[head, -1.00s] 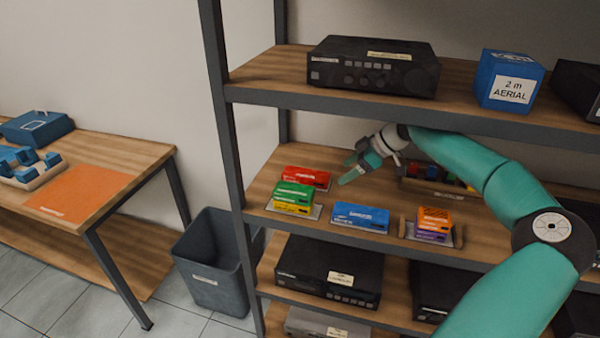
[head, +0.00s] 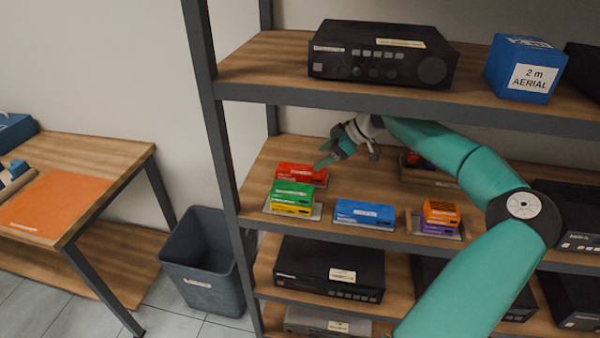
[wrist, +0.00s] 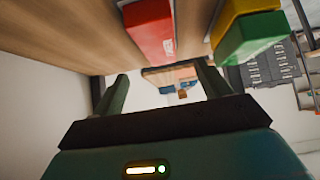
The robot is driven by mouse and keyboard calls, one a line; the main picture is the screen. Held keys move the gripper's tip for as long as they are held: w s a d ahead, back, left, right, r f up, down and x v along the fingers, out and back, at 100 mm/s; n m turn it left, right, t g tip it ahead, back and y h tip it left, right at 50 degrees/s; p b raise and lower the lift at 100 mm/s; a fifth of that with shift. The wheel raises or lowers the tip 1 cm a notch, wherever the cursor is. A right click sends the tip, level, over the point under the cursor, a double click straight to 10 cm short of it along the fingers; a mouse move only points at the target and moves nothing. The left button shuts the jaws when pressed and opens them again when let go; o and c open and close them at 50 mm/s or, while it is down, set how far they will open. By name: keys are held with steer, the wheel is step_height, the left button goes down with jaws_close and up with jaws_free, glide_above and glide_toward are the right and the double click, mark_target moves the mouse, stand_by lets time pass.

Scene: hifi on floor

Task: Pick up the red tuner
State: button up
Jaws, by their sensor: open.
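The red tuner (head: 301,174) is a small red box lying on the middle shelf, behind a green box (head: 293,194) stacked on a yellow box (head: 290,208). In the wrist view the red tuner (wrist: 149,30) appears ahead of the fingers, at the upper centre-left, and the green box (wrist: 252,37) is to its right. My gripper (head: 324,158) is open and empty, just above and behind the right end of the red tuner. In the wrist view the two fingers (wrist: 160,82) stand apart with nothing between them.
A blue box (head: 364,214) and an orange box (head: 440,212) on a purple one sit along the shelf's front. The upper shelf (head: 270,85) lies above my gripper, and a grey post (head: 212,120) stands to the left. A grey bin (head: 203,275) is on the floor.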

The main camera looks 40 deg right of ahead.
mark_target(303, 169)
steer(key=x, duration=0.3)
steer(key=shift+w+f, duration=0.2)
steer(key=shift+f, duration=0.1)
steer(key=shift+w+a+f, duration=0.1)
steer(key=shift+a+f, duration=0.2)
steer(key=x, duration=0.5)
steer(key=shift+w+f, duration=0.1)
steer(key=shift+w, duration=0.1)
steer(key=c, duration=1.2)
